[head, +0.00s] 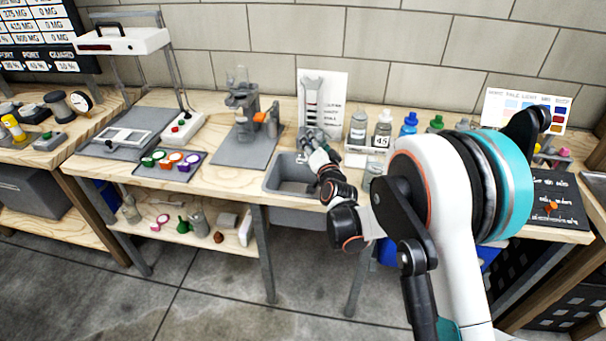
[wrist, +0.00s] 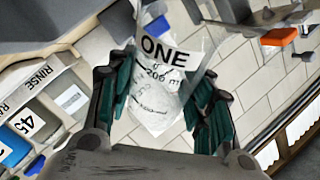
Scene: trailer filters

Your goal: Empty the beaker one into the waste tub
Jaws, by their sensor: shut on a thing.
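The clear beaker marked ONE (wrist: 164,68) is between the two dark green finger pads of my gripper (wrist: 166,96) in the wrist view. My gripper is shut on it. The beaker looks tilted against the wall and bottles behind it. I cannot tell how much liquid is inside. In the head view, my gripper (head: 312,148) is over the back right edge of a grey open tub (head: 290,192) set in the bench. That tub appears to be the waste tub; its visible inside looks empty. The beaker is hard to make out in the head view.
A white-labelled bottle (head: 358,128), a second bottle with a 45 card (head: 381,141) and a blue-capped bottle (head: 408,125) stand right of my gripper. A grey stand with an orange part (head: 244,112) is left. Coloured round pieces (head: 170,160) lie on a tray further left.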

